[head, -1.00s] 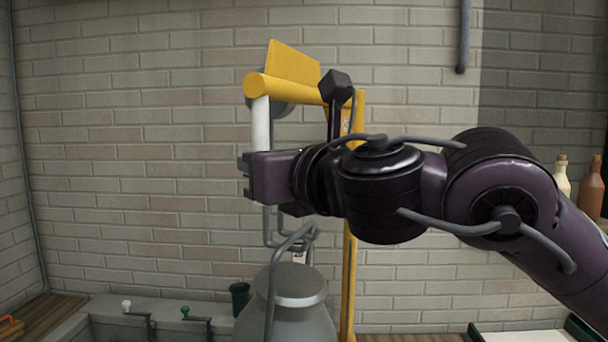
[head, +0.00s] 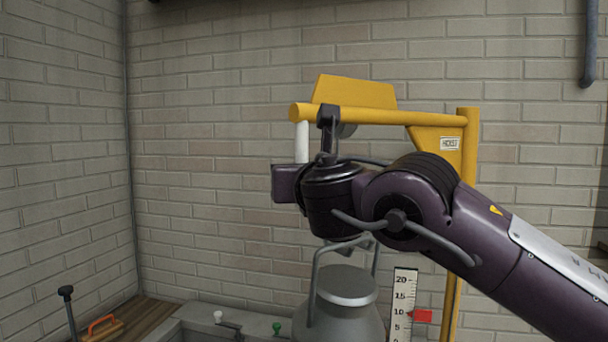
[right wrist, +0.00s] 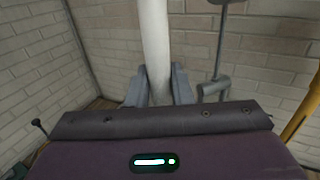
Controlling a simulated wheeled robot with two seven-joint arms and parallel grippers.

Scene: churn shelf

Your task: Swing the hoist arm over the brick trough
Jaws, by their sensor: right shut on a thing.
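The yellow hoist arm (head: 400,116) reaches left from a yellow post (head: 469,150) labelled HOIST. A white vertical handle (head: 301,142) hangs from its left end. My right gripper (right wrist: 158,90) is shut on this white handle (right wrist: 155,40), which stands between its fingers in the right wrist view. In the head view my right wrist hides the fingers and the lower handle. A grey metal churn (head: 347,305) hangs or stands below the arm, its bail up at the hook. The grey brick trough (head: 190,325) is at the lower left, partly cut off. My left gripper is not in view.
A scale board (head: 404,300) with a red pointer stands right of the churn. White-knobbed (head: 218,316) and green-knobbed (head: 277,327) levers are at the trough. A wooden board (head: 150,312) with an orange handle lies in the left corner. Brick walls close the back and left.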

